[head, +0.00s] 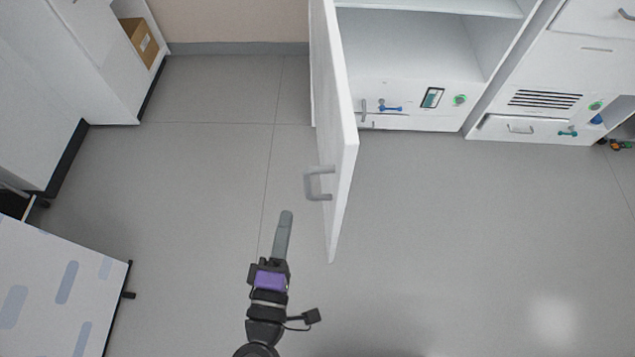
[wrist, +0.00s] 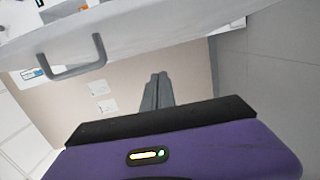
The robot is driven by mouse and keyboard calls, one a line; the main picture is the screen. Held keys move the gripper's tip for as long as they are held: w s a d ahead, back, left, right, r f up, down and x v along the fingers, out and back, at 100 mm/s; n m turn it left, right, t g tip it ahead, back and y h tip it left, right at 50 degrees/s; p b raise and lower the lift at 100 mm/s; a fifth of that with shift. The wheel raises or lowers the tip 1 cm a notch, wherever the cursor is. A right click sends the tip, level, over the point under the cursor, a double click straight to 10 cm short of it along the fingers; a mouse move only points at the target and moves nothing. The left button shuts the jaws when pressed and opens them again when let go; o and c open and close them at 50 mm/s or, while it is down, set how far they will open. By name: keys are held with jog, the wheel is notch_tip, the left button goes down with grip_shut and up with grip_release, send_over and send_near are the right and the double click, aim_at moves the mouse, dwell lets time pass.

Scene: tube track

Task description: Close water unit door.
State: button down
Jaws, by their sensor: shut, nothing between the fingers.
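The white water unit door (head: 338,130) stands swung wide open from the cabinet, its grey handle (head: 318,184) on the left face. In the wrist view the door (wrist: 150,38) crosses the upper part, with the handle (wrist: 73,57) at upper left. My gripper (head: 286,214) is shut and empty, left of the door's free end and a little below the handle in the head view. In the wrist view its fingertips (wrist: 157,76) point toward the door and look apart from it.
The open water unit (head: 405,60) has an empty shelf, a blue valve and a green knob below. Another white unit (head: 540,85) stands to its right. White cabinets (head: 95,60) and a patterned panel (head: 60,285) are at left. Floor (head: 470,240) right of the door is clear.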

jog(key=w+d, duration=0.6)
jog(key=w, duration=0.4)
jog(key=shift+d+r+h, duration=0.15)
jog(key=shift+r+h, duration=0.2)
jog(key=shift+h, duration=0.05)
